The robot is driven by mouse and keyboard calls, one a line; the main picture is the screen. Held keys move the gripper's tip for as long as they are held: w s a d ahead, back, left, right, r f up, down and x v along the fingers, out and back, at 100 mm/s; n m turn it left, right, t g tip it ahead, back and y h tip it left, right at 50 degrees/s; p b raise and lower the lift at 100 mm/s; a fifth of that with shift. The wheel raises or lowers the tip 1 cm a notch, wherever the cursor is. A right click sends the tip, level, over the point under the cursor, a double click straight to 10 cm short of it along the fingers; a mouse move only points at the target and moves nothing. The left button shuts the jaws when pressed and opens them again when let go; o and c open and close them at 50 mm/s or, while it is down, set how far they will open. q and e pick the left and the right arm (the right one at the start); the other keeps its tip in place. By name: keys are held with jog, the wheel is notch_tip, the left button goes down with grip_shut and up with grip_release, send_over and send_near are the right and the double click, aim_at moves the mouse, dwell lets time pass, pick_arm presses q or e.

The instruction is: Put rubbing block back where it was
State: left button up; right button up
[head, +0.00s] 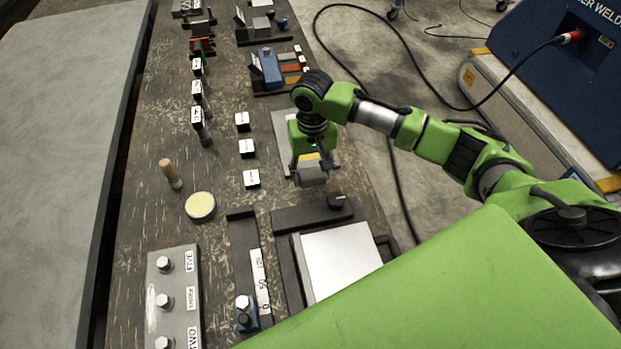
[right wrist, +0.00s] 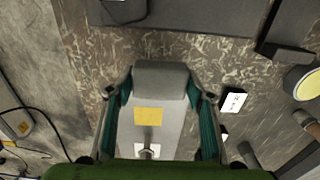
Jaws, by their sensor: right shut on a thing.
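The rubbing block (head: 313,172) is a small grey block at the right side of the bench. My right gripper (head: 310,163) is shut on it, coming down from above. In the right wrist view the block (right wrist: 160,80) sits between the two fingertips (right wrist: 160,92). A flat grey plate (head: 283,124) lies under and behind it; it also shows in the right wrist view (right wrist: 172,125), with a yellow patch. The block is over the plate's near end. I cannot tell whether it touches the plate. My left gripper is not in view.
A dark bar with a black knob (head: 337,201) and a pale square plate (head: 340,258) lie just nearer. White labelled blocks (head: 247,148) stand left of the grey plate. A blue device (head: 271,66) is farther back. A yellow round pad (head: 200,206) lies at left.

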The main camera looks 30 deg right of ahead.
aim_at(311, 181)
jog(key=shift+w+f, duration=0.45)
jog(key=shift+f, duration=1.65)
jog(key=shift+f, duration=0.1)
jog(key=o, duration=1.1)
notch_tip(311, 181, up, 12)
jog(key=shift+r+b, duration=0.15)
jog(key=shift+b, duration=0.15)
